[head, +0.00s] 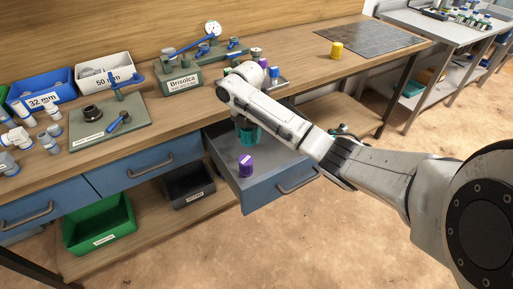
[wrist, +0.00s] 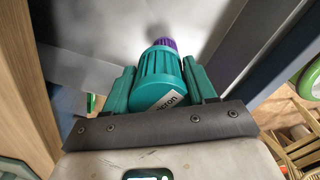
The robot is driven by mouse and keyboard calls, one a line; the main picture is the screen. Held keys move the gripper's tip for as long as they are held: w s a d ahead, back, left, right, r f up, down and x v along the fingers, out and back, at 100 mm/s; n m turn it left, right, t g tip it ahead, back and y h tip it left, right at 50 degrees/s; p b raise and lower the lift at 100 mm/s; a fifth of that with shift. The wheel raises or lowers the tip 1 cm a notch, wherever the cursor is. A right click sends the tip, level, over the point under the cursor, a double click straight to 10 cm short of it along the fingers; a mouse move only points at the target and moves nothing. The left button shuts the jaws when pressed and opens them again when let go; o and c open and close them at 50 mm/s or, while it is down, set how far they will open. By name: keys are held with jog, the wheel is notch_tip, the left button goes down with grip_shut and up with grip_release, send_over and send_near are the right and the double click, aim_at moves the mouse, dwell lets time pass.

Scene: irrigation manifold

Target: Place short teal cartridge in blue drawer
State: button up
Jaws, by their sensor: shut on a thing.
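The short teal cartridge (wrist: 160,72), ribbed with a white label, sits between the teal fingers of my gripper (wrist: 161,88) in the wrist view. My gripper (head: 247,131) is shut on it, pointing down into the open blue drawer (head: 277,189) in the head view. Cartridge and fingers are similar in colour and blend together there. I cannot tell whether the cartridge touches the drawer floor. A purple cartridge (head: 246,164) stands in the drawer, nearer its front; its purple top also shows beyond the teal cartridge in the wrist view (wrist: 165,43).
The bench top (head: 180,128) lies above the drawer, with a Brizolca-labelled block (head: 184,81) and bins at the back. A green bin (head: 100,224) and a dark bin (head: 189,186) sit on the lower shelf.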

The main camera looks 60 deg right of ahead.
jog(key=s+d+f+n+b, duration=0.2)
jog(key=s+d+f+n, duration=0.15)
jog(key=s+d, duration=0.25)
send_over(271, 160)
jog(key=shift+n, duration=0.25)
notch_tip(271, 160, down, 4)
jog(key=shift+d+f, duration=0.1)
jog(key=shift+f, duration=2.45)
jog(key=shift+f+b, duration=0.15)
jog(key=shift+b, duration=0.15)
jog(key=o, duration=1.1)
notch_tip(271, 160, up, 12)
jog(key=p, duration=0.1)
jog(key=shift+r, duration=0.2)
